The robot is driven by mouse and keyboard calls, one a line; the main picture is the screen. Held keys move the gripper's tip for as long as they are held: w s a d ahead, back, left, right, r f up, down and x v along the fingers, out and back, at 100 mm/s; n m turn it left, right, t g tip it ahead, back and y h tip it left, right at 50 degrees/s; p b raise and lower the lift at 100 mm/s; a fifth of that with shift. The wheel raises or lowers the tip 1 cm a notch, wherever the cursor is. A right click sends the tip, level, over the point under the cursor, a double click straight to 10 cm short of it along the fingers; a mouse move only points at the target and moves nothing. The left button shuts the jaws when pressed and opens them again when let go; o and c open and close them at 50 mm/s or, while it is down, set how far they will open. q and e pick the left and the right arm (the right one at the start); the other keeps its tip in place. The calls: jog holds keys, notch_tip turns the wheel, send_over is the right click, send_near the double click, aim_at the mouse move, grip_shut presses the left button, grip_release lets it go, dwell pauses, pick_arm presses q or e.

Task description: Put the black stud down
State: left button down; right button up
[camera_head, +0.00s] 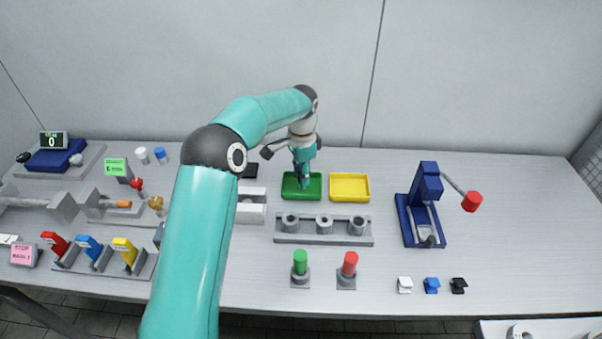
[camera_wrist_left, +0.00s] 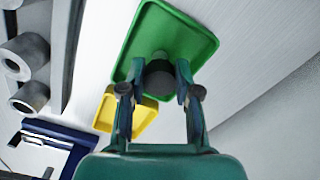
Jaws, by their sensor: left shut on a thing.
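My left gripper (camera_head: 303,172) reaches over the green tray (camera_head: 288,193) at the back middle of the table. In the left wrist view the gripper (camera_wrist_left: 160,95) has its two fingers on either side of a dark, round black stud (camera_wrist_left: 159,77), and it is shut on it. The stud is over the bare floor of the green tray (camera_wrist_left: 190,35); I cannot tell whether it touches. In the head view the stud is hidden or too small to make out. My right gripper is in neither view.
A yellow tray (camera_head: 349,187) stands just right of the green one. A grey block with several round sockets (camera_head: 290,239) lies in front of them. A blue lever press (camera_head: 420,205) is at the right. The table between the block and press is clear.

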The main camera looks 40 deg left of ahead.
pick_arm(q)
jog(key=c, duration=0.8)
grip_release()
jog(key=shift+f, duration=0.1)
jog(key=shift+s, duration=0.1)
notch_tip(320, 180, up, 12)
jog(key=shift+r+p, duration=0.15)
jog(key=shift+p, duration=0.45)
